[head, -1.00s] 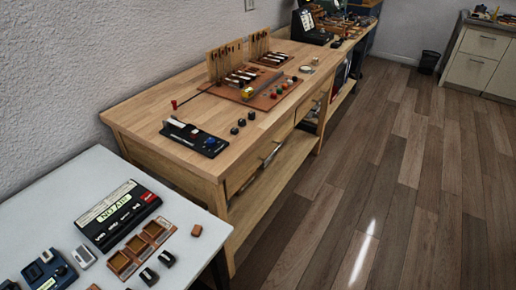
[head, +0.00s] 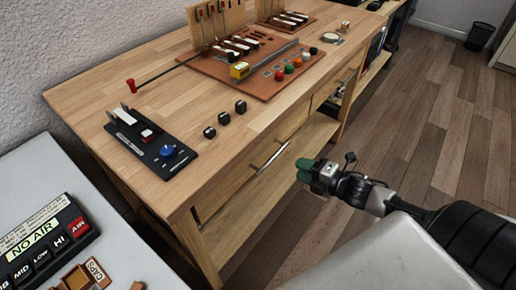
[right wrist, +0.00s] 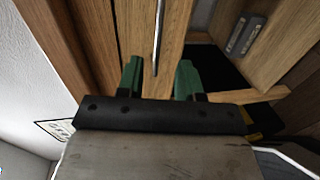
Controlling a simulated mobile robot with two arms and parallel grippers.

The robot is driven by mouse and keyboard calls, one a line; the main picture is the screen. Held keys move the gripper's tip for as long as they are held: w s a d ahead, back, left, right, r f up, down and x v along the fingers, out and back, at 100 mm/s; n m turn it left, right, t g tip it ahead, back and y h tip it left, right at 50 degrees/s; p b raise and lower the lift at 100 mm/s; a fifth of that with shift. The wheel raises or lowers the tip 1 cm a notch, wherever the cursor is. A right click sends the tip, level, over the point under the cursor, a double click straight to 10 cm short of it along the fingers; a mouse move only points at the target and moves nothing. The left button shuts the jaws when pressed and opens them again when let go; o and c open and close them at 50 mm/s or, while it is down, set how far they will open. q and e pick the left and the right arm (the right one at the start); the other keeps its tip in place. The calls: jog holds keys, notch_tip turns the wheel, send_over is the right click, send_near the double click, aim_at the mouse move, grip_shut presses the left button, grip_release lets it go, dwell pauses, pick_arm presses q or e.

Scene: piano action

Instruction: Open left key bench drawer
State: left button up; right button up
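The wooden key bench (head: 180,85) fills the middle of the head view. Its left drawer front (head: 222,194) has a thin metal bar handle (head: 270,157) and looks flush with the bench. My right gripper (head: 308,172), with green fingers, is to the right of this handle and apart from it in the head view. In the right wrist view the two green fingers (right wrist: 158,78) are spread, with nothing held between them. A thin metal bar (right wrist: 158,35) runs beyond the gap between them, over a wooden front. My left gripper is not in view.
A second drawer handle (head: 347,79) is further right on the bench. A lower shelf (head: 255,205) runs beneath the drawers. A white table (head: 40,165) with a labelled black box stands at the lower left.

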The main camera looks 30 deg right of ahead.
aim_at(274, 157)
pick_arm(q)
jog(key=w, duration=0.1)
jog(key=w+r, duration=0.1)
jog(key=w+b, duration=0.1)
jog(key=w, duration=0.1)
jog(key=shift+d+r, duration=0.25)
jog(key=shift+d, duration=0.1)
pick_arm(e)
jog(key=x, duration=1)
jog(key=shift+w+a, duration=0.2)
jog(key=shift+c, duration=0.3)
grip_shut()
